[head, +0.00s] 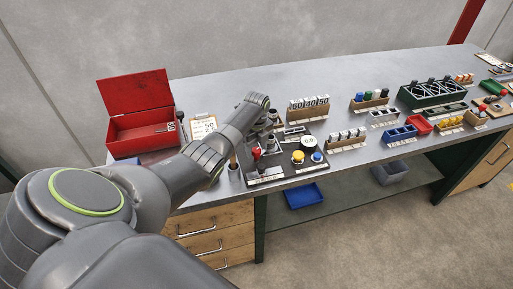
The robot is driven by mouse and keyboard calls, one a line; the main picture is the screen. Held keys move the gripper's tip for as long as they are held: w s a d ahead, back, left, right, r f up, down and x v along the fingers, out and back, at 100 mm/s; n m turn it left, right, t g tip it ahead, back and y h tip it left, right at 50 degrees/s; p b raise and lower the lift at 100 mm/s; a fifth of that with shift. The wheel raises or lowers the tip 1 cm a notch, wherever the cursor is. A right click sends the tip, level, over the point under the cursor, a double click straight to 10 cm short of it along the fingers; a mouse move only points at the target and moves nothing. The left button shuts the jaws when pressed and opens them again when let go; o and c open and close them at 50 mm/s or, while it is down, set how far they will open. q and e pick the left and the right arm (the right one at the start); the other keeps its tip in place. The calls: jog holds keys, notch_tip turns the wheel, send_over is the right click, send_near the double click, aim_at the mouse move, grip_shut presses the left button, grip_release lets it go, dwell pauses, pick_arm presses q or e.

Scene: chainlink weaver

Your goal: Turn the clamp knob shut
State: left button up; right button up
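A dark control panel (282,173) lies on the workbench, left of its middle. It carries a red knob or handle (257,155), a yellow button (298,156), a blue button (317,157) and a round white dial (309,141). I cannot tell for sure which part is the clamp knob. My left arm comes in from the lower left, and my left gripper (270,140) points down over the panel's back left part, close to the red part. The fingers are too small and covered to show their opening or any contact. My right gripper is out of view.
An open red toolbox (140,128) and a clipboard (203,127) are left of my forearm. Number blocks (308,103) stand behind the panel. A blue tray (303,195) is on the shelf below.

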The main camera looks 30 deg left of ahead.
aim_at(256, 149)
pick_arm(q)
notch_tip(256, 149, up, 17)
jog(key=shift+r, duration=0.2)
dwell(0.6)
dwell(0.4)
